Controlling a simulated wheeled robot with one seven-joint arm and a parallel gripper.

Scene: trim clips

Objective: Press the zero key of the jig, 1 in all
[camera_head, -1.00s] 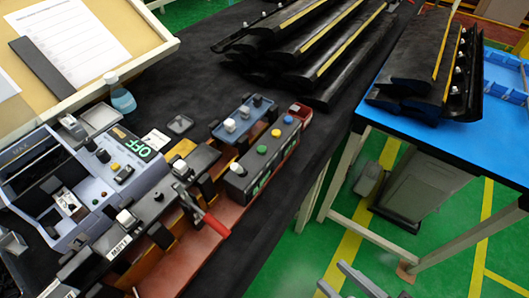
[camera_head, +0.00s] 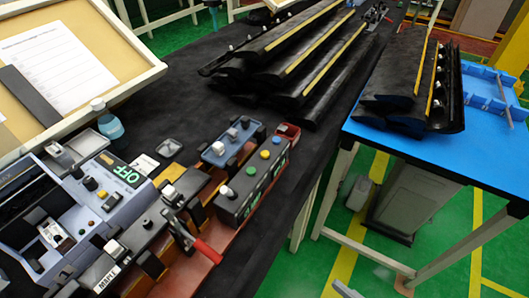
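The jig (camera_head: 196,255) has a reddish-brown base on the black table, with a red-handled clamp (camera_head: 200,243) and a label reading MAPLE. On its right part sits a dark key box (camera_head: 238,205) with a row of keys: a white one (camera_head: 226,191), a green one (camera_head: 251,171), a yellow one (camera_head: 264,155) and a blue one (camera_head: 276,140). Which is the zero key cannot be read. Green characters on the box's side are too small to read. A grey fingertip of my gripper (camera_head: 345,290) shows at the bottom edge, right of the jig and apart from it; the rest is out of frame.
A grey-blue machine (camera_head: 85,215) with a green OFF display stands left of the jig. A blue box (camera_head: 218,153) with pale knobs is behind the key box. Long black trim pieces (camera_head: 290,55) lie at the back. A blue table (camera_head: 375,140) stands right, across a green floor gap.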

